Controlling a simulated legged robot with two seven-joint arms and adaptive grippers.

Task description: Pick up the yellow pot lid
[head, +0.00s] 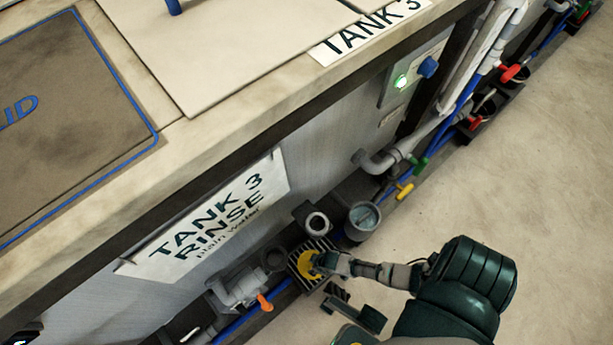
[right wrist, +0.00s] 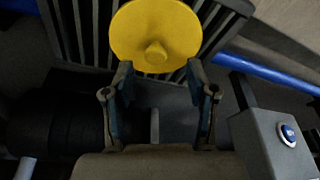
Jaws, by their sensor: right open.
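The yellow pot lid (right wrist: 150,30) is a round disc with a small knob in its middle. It lies on a dark slatted grate at the foot of the tank. In the head view the lid (head: 306,265) is partly covered by my right gripper (head: 322,265). In the right wrist view my right gripper (right wrist: 160,75) is open, with its two fingertips at the near edge of the lid and the knob just beyond them. Nothing is between the fingers. I cannot tell whether the fingertips touch the lid. My left gripper is not in view.
The slatted grate (right wrist: 215,25) holds the lid. The tank wall with a "TANK 3 RINSE" sign (head: 212,215) rises beside it. A grey box with a blue button (right wrist: 288,134) is at right. Open floor (head: 530,170) lies right.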

